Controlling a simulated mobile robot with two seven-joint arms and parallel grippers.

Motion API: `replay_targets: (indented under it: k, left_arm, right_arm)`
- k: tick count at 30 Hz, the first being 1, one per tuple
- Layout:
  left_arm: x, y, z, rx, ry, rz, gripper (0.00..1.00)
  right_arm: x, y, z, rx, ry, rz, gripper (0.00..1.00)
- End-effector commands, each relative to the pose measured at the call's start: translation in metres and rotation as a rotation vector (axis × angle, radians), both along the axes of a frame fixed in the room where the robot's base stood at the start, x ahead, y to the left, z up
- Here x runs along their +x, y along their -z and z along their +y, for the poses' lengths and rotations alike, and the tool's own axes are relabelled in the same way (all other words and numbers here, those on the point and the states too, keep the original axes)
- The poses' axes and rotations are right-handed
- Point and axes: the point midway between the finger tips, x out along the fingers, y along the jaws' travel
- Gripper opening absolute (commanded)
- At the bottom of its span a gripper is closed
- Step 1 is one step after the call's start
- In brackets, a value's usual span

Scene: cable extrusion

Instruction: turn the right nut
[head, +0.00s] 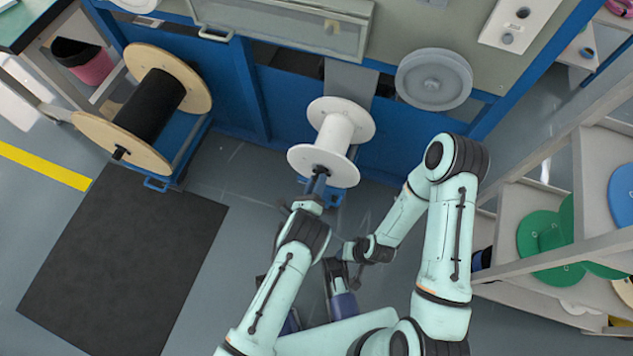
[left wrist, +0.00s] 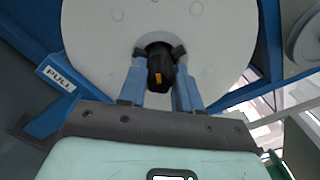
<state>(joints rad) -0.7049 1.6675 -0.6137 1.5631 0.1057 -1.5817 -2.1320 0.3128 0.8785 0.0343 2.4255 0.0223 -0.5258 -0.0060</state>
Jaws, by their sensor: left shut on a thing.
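The nut (left wrist: 161,66) is a black knob with a small orange mark. It sits at the centre of the white spool's near flange (left wrist: 222,35). In the left wrist view the two blue fingers of my left gripper (left wrist: 160,72) close on it from both sides. In the head view my left gripper (head: 318,180) reaches up to the hub of the white spool (head: 337,130) and largely hides the nut. My right gripper (head: 347,252) is small and partly hidden below and right of the left one, away from the spool; its jaws are unclear.
A wooden spool of black cable (head: 148,108) stands at the left by a dark floor mat (head: 125,265). A grey wheel (head: 433,78) is on the blue machine frame, right of the white spool. Shelves with green spools (head: 548,235) stand at the right.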

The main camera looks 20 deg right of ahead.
Motion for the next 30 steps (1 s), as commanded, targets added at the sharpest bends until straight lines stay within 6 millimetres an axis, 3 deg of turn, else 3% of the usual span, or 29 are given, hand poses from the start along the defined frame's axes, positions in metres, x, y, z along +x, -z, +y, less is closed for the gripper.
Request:
replay_targets:
  k: [21,22,24,30]
  left_arm:
    - [-0.0011,0.0006,-0.0007,0.065,0.003,-0.043,0.03]
    - [-0.0011,0.0006,-0.0007,0.065,0.003,-0.043,0.37]
    - [-0.0011,0.0008,-0.0007,0.066,0.002,-0.042,0.59]
    - [-0.0006,0.0006,-0.0004,0.065,0.001,-0.042,0.59]
  right_arm:
    - [0.0017,0.001,-0.0009,-0.002,0.001,-0.004,0.45]
    - [0.0017,0.001,-0.0009,-0.002,0.001,-0.004,0.45]
    - [0.0016,0.001,-0.0008,-0.002,0.001,-0.004,0.45]
    - [0.0015,0.001,-0.0008,-0.002,0.001,-0.004,0.45]
